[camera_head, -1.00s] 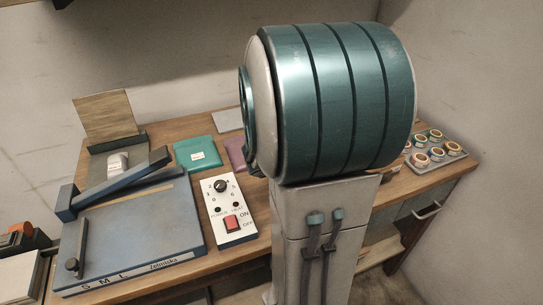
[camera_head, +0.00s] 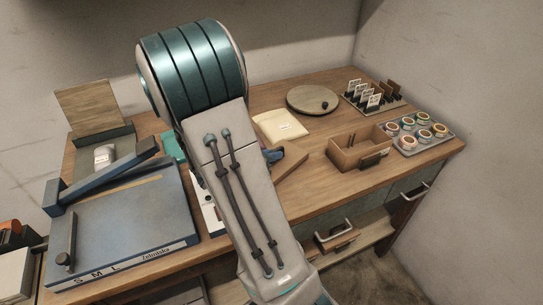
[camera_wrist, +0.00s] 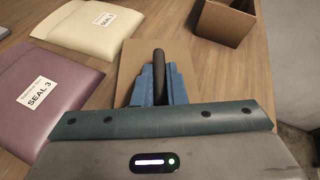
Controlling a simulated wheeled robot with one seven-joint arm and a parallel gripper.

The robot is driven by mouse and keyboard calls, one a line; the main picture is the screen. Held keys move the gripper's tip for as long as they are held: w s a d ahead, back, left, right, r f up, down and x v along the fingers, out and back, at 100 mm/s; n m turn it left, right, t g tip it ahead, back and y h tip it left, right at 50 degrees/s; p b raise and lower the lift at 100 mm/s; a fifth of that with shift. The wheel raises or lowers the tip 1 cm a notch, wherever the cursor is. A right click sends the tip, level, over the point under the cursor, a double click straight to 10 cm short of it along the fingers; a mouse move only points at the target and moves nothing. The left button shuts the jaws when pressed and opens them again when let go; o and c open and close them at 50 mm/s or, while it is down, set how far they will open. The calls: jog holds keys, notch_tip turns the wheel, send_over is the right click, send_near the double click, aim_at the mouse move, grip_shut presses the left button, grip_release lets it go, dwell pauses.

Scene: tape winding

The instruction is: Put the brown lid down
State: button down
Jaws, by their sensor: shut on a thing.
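My gripper (camera_head: 274,155) is shut on the dark handle (camera_wrist: 159,66) of the brown lid (camera_head: 292,166). The lid also shows in the wrist view (camera_wrist: 195,60) as a flat brown panel beyond and under the blue fingers. It is over the table's middle, left of the open brown box (camera_head: 345,156). The box's corner shows at the top of the wrist view (camera_wrist: 225,22). Lid and box are apart. Part of the lid is hidden by my arm and fingers. I cannot tell whether the lid touches the table.
A cream packet (camera_head: 280,127) and a purple packet (camera_wrist: 45,100) lie left of the lid. A blue slab (camera_head: 130,225) fills the left.

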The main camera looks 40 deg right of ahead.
jog(key=shift+f, duration=0.25)
jog(key=c, duration=1.5)
grip_release()
jog(key=shift+r, duration=0.1)
